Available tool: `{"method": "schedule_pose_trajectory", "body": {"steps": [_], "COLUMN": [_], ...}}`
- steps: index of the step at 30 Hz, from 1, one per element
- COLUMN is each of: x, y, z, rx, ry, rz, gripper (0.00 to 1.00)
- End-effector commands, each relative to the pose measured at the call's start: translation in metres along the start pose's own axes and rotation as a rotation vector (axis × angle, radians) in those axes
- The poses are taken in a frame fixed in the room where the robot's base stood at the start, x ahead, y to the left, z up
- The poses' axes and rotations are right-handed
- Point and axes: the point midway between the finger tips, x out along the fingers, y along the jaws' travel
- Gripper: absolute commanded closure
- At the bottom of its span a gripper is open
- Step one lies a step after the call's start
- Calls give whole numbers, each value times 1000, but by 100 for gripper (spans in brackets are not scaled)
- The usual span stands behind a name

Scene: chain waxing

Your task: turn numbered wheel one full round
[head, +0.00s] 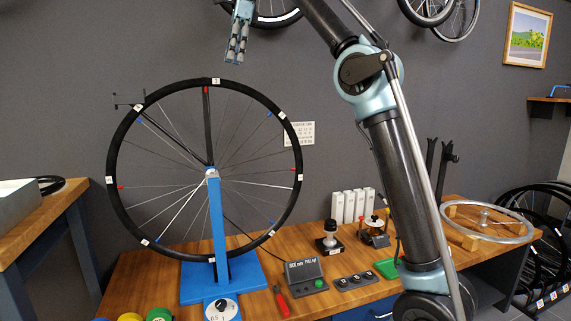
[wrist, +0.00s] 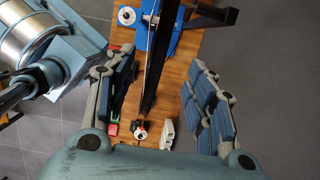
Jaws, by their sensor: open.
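The numbered wheel (head: 115,152) has a black rim with small white number labels, thin spokes and red and blue marks. It stands upright on a blue stand (head: 218,235) on the bench. A label reading 3 is at the top of the rim. My gripper (head: 236,60) is in the air just above the top of the rim, apart from it in the head view. In the wrist view, my gripper (wrist: 162,62) is open with nothing held, and the wheel (wrist: 150,80) shows edge-on, as a dark band between the fingers. Whether a finger touches it cannot be told.
The wooden bench (head: 140,273) holds a control box (head: 303,274), red-handled pliers (head: 282,301), a small black-and-white device (head: 329,238) and a silver rim (head: 487,222) at the right. A white dial (head: 222,309) is at the stand's front. More wheels hang on the wall above.

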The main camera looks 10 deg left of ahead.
Motion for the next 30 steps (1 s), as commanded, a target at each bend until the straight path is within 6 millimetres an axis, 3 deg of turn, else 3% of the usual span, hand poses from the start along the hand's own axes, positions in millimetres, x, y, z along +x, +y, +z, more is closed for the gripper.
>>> {"method": "schedule_pose_trajectory", "body": {"steps": [8,23,30], "x": [25,95,96], "y": [1,0,1], "z": [0,0,1], "rx": [0,-1,0], "ry": [-1,-1,-1], "rz": [1,1,1], "gripper": [50,50,50]}}
